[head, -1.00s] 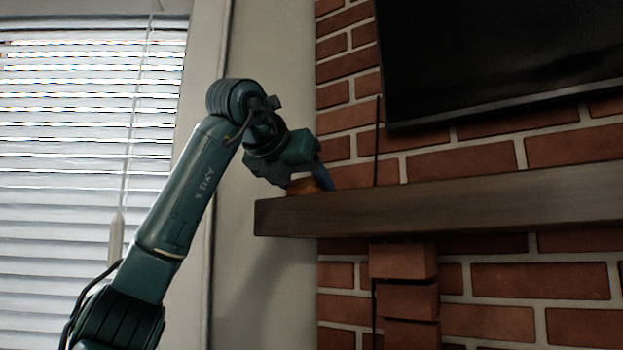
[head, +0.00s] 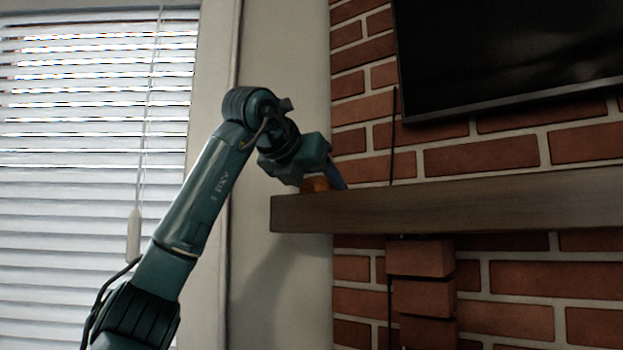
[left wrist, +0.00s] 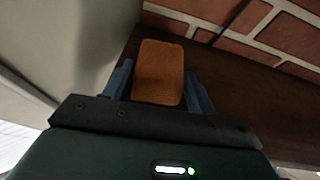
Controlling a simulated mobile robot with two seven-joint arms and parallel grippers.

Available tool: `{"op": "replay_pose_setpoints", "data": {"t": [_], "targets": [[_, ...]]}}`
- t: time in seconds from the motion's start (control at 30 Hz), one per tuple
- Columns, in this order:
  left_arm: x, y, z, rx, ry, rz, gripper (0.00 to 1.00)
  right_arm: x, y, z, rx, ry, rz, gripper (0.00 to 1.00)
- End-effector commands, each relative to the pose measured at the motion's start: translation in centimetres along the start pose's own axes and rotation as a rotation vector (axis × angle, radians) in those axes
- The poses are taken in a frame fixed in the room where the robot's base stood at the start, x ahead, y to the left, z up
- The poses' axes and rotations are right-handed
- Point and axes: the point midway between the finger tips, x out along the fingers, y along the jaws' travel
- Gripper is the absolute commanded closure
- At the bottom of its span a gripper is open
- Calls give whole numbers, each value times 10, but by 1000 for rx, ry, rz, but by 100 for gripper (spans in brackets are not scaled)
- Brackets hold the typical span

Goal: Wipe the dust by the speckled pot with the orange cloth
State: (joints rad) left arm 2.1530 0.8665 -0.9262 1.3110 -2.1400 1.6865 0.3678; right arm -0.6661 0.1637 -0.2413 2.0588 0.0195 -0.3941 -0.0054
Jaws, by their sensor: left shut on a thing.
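My left gripper (head: 328,181) is at the left end of the dark wooden mantel shelf (head: 450,205), with its fingertips down at the shelf's top. It is shut on the orange cloth (head: 314,185), which shows between the blue fingers. In the left wrist view the cloth (left wrist: 160,72) is a rounded orange block between the two fingers (left wrist: 158,90), over the dark shelf top (left wrist: 240,100). I cannot tell whether the cloth touches the shelf. No speckled pot and no dust can be made out in either view. My right gripper is not in view.
A brick wall (head: 480,160) rises behind the shelf. A black screen (head: 510,50) hangs above it, and a thin dark cable (head: 393,135) runs down the bricks. A window with white blinds (head: 90,180) is at the left. The visible shelf to the right of my gripper looks clear.

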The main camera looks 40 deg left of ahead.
Motion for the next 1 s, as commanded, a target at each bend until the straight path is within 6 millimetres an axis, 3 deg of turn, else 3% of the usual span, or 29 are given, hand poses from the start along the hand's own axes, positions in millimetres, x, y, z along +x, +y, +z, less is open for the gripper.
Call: {"op": "replay_pose_setpoints", "data": {"t": [0.2, 1.0], "targets": [[-1, -21, -1, 3, 1, -2, 65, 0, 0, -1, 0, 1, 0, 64], [-3, -63, -5, 3, 5, -2, 65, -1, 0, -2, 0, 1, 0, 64]]}}
